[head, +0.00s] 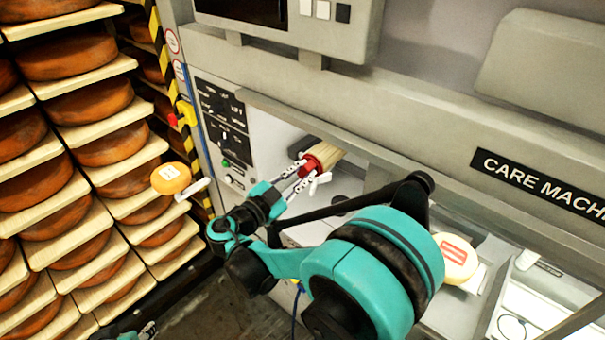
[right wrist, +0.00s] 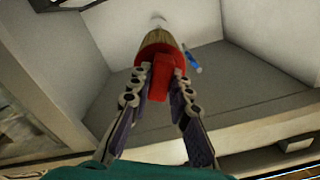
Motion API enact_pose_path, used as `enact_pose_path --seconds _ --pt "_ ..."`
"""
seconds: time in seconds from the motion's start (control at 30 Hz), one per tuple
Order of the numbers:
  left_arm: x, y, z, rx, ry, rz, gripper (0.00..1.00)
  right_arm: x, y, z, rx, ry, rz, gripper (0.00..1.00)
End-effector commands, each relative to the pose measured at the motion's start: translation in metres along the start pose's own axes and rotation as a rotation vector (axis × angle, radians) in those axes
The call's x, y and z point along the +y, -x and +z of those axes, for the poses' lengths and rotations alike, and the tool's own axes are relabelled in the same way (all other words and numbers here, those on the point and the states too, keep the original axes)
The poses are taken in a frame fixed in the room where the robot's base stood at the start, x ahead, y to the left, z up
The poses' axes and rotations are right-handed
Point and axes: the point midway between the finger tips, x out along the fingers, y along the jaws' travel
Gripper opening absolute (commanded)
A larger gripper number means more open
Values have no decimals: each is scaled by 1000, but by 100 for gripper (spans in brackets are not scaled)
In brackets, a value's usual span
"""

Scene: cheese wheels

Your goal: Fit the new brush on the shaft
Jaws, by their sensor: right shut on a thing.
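The brush (head: 328,153) has a red end and pale brown bristles. My right gripper (head: 312,172) is shut on its red end and holds it inside the open bay of the grey machine. In the right wrist view the brush (right wrist: 158,46) points away from the fingers (right wrist: 161,78) toward the bay's back wall. A small pale round part (right wrist: 158,19) shows just beyond the bristles; it may be the shaft, and I cannot tell whether the brush touches it. My left gripper (head: 148,329) barely shows at the bottom left edge; its jaws are unclear.
The care machine's control panel (head: 222,130) is left of the bay. A yellow round piece (head: 170,178) with a pale handle is in front of the cheese shelves (head: 105,110). A yellow disc with a red label (head: 455,257) sits right of my arm. A small blue item (right wrist: 193,63) is inside the bay.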

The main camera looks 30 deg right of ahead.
Motion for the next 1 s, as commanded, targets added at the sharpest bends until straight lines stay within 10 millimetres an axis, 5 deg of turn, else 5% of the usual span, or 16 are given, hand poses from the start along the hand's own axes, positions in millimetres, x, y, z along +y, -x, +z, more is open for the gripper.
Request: enact_pose_path --seconds 0.5,1.0 --pt "0 -3 2 0 0 0 43 1 -48 0 3 1 3 0" --pt "0 -3 2 0 0 0 43 1 -57 0 2 1 2 0"
